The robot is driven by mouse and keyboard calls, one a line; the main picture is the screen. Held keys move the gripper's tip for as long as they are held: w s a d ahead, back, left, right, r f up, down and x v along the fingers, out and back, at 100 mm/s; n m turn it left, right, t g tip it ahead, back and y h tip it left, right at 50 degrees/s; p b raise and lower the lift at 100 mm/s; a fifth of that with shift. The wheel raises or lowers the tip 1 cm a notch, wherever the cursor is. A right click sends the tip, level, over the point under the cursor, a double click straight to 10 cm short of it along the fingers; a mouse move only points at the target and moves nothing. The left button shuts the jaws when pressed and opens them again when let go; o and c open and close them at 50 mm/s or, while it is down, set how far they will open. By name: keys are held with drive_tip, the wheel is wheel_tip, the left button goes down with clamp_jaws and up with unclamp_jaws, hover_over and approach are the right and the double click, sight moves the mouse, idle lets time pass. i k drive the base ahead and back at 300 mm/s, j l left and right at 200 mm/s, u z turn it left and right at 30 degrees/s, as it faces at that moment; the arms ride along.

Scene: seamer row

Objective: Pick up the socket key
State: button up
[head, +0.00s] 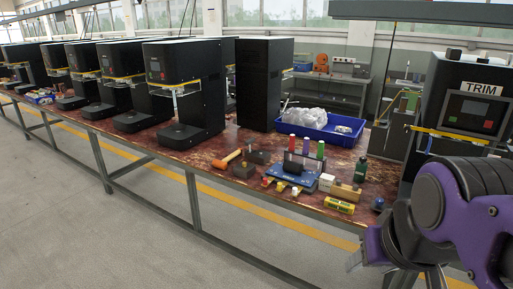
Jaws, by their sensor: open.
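I cannot single out the socket key for certain among the small items on the bench (165,157). An orange-handled tool (228,160) lies on the bench top, left of the small parts. Small yellow and red pieces (281,186) lie near the front edge, too small to identify. My gripper (372,258) is at the lower right, in front of the bench edge and apart from the items. It is open, with nothing seen in it; my purple arm partly hides it.
A blue fixture (293,177) holds red, green and blue cylinders. A yellow box (339,205), a wooden block (346,191) and a green bottle (361,169) stand beside it. A blue tray (345,138) with clear plastic is behind. Black machines (187,90) line the left; the floor in front is clear.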

sight(248, 142)
drive_tip(key=u, duration=0.4)
drive_tip(key=i+j+z, duration=0.15)
drive_tip(key=z, duration=0.25)
drive_tip(key=i+j+z, duration=0.25)
drive_tip(key=z, duration=0.15)
drive_tip(key=i+j+z, duration=0.2)
drive_tip(key=j, duration=0.35)
drive_tip(key=i+j+z, duration=0.1)
drive_tip(key=i+j, duration=0.15)
drive_tip(key=j, duration=0.2)
drive_tip(key=i+j+z, duration=0.1)
drive_tip(key=j, duration=0.25)
drive_tip(key=i+j, duration=0.2)
drive_tip(key=j, duration=0.2)
drive_tip(key=i+j, duration=0.15)
drive_tip(key=j, duration=0.2)
drive_tip(key=i+j+z, duration=0.1)
drive_tip(key=j, duration=0.25)
